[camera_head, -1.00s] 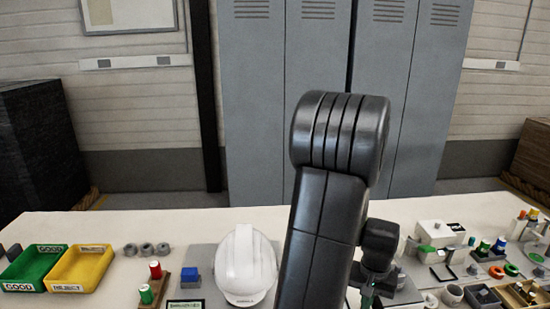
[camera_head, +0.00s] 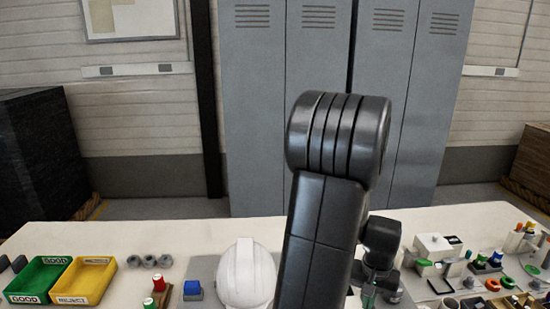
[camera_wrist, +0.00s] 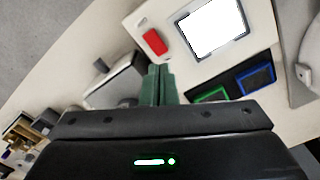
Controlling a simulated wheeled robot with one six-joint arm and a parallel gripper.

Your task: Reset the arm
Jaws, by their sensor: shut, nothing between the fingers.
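My arm rises in front of the table in the head view. My gripper (camera_wrist: 158,84) shows in the wrist view as two green fingers side by side, shut with nothing between them. It is above the table; how high, I cannot tell. In the head view the arm hides most of the gripper.
A white helmet shell (camera_head: 247,272) stands left of my arm on the table (camera_head: 200,232). Further left are a yellow bin (camera_head: 84,280), a green bin (camera_head: 37,280) and a blue block (camera_head: 193,289). Small parts crowd the right side. Grey lockers (camera_head: 255,120) stand behind.

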